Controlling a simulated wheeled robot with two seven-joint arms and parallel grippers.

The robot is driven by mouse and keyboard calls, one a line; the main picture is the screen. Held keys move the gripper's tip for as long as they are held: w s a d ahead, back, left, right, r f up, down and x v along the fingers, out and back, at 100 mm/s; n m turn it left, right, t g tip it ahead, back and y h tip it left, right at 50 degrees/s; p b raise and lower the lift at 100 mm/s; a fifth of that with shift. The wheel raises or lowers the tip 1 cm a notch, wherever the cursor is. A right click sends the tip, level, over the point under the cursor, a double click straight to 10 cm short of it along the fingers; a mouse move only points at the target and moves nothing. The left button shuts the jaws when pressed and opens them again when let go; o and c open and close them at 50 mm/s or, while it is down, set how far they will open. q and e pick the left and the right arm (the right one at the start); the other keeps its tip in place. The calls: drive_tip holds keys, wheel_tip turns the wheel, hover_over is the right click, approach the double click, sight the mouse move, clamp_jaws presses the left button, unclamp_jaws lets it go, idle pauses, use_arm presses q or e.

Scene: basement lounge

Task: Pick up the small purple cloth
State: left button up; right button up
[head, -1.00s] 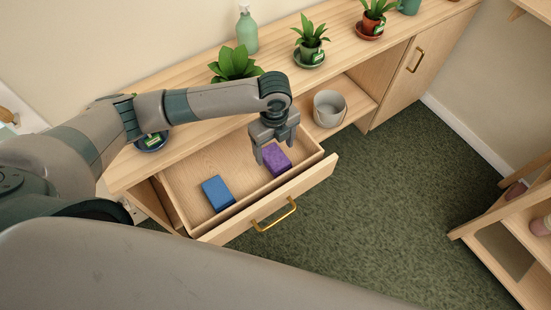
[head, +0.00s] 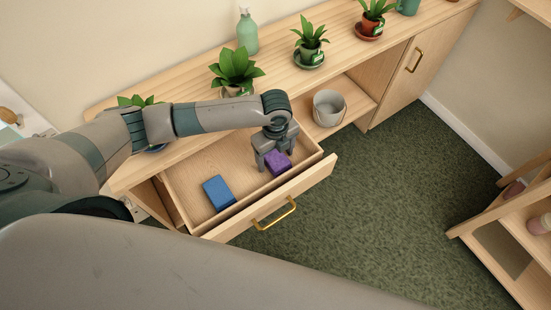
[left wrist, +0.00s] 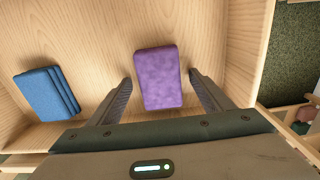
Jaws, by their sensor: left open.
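The small purple cloth (head: 278,161) lies folded in the right part of the open drawer (head: 172,197). My left gripper (head: 275,162) is low over it in the drawer, fingers pointing down. In the left wrist view the purple cloth (left wrist: 159,78) appears between the two open fingers (left wrist: 160,98), with a gap on each side. The gripper is open and not closed on it. My right gripper is not in view.
A folded blue cloth (head: 218,193) lies in the drawer's left part, also in the left wrist view (left wrist: 47,93). The drawer walls stand close around. Potted plants (head: 237,70), a green bottle (head: 247,32) and a grey bucket (head: 329,107) are behind.

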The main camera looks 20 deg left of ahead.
sight(276, 157)
use_arm(q)
drive_tip(key=c, duration=1.1)
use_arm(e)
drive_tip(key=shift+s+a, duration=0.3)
use_arm(q)
drive_tip(key=shift+r, duration=0.1)
drive_tip(key=shift+r, duration=0.6)
wheel_tip(276, 157, up, 4)
drive_tip(key=shift+f+b, duration=0.15)
drive_tip(key=shift+b, duration=0.35)
wheel_tip(276, 157, up, 4)
drive_tip(key=shift+f+b, duration=0.1)
drive_tip(key=shift+b, duration=0.2)
drive_tip(key=shift+r, duration=0.6)
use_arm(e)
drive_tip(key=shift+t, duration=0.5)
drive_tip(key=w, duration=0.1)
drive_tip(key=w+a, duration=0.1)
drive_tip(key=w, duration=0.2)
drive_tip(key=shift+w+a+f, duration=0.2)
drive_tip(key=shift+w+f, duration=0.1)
